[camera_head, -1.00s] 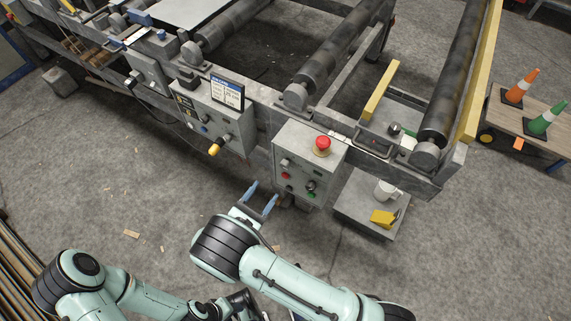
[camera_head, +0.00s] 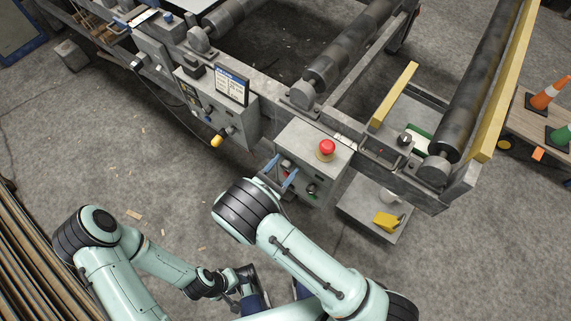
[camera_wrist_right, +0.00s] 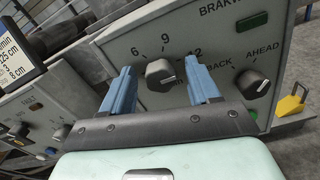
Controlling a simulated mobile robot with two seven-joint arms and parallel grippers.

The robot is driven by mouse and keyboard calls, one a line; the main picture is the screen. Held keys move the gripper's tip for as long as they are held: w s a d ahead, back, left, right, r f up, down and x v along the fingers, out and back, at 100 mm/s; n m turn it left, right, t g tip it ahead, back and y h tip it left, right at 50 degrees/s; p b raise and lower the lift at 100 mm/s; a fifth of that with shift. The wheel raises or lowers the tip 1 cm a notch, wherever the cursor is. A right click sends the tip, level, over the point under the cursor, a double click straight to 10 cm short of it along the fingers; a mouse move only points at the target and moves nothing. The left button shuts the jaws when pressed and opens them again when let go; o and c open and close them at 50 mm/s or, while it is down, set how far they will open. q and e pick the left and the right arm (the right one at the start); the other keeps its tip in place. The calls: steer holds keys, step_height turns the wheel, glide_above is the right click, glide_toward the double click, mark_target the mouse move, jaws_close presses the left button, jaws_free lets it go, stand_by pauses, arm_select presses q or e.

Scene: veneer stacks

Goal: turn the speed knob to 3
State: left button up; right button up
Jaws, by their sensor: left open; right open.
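A grey control box (camera_head: 312,142) stands at the frame's front. In the right wrist view its face carries a dark round knob (camera_wrist_right: 160,73) with the numbers 6, 9 and 12 around it; no "speed" label is legible, and its exact setting is unclear. My right gripper (camera_head: 279,171) is open, its two blue fingers in front of this face. In the wrist view the right gripper (camera_wrist_right: 160,76) has one finger on each side of the knob, with visible gaps. My left gripper (camera_head: 238,290) is low in the head view, away from the box; its fingers are hard to make out.
A BACK/AHEAD knob (camera_wrist_right: 251,84) sits right of the fingers. A red mushroom button (camera_head: 326,150) tops the box. Another control box (camera_head: 222,117) with a yellow-tipped handle (camera_head: 217,140) and a display (camera_head: 231,86) stands left. A low shelf (camera_head: 360,215) holds a mug and yellow object.

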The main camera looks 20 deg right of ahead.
steer(key=c, duration=1)
steer(key=shift+c, duration=0.2)
